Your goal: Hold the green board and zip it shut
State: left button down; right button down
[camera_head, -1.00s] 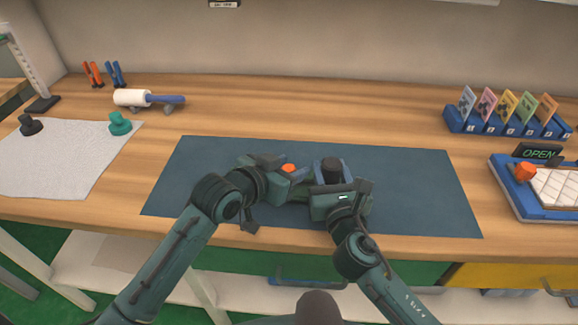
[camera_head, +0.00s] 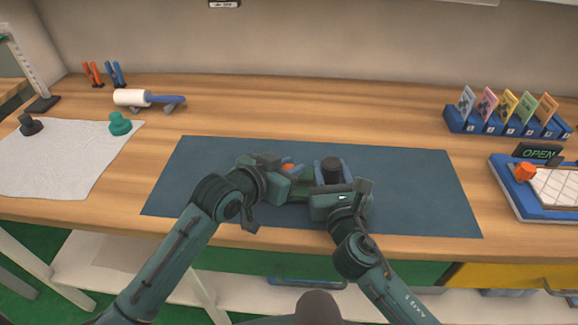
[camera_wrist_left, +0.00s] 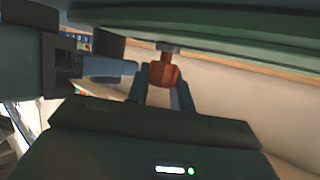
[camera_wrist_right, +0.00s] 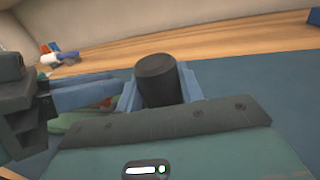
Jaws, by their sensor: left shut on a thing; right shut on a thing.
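The green board (camera_head: 300,188) is mostly hidden between and under my two grippers above the dark blue mat. Its green edge crosses the top of the left wrist view (camera_wrist_left: 220,45), and a small green part shows in the right wrist view (camera_wrist_right: 82,123). My left gripper (camera_head: 290,170) is shut on an orange knob (camera_wrist_left: 165,74), which looks like the zip pull, at the board's edge. My right gripper (camera_head: 330,172) is shut on a dark cylindrical handle (camera_wrist_right: 156,80) at the board's right end. The zip's closure along the board cannot be seen.
The dark blue mat (camera_head: 410,185) has free room on both sides. A white cloth (camera_head: 70,160) with two knobs lies left. A white roller (camera_head: 132,98) stands behind. A blue card rack (camera_head: 500,122) and a blue tray (camera_head: 540,213) with an OPEN sign stand right.

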jog(key=shift+r, duration=0.1)
pick_arm(q)
jog(key=a, duration=1.1)
jog(key=shift+a, duration=0.3)
pick_arm(e)
jog(key=shift+d, duration=0.1)
pick_arm(q)
jog(key=c, duration=1.5)
grip_release()
jog(key=shift+o, duration=1.3)
jog(key=shift+d, duration=0.1)
jog(key=shift+s, duration=0.1)
jog(key=v, duration=1)
jog(key=shift+v, duration=0.95)
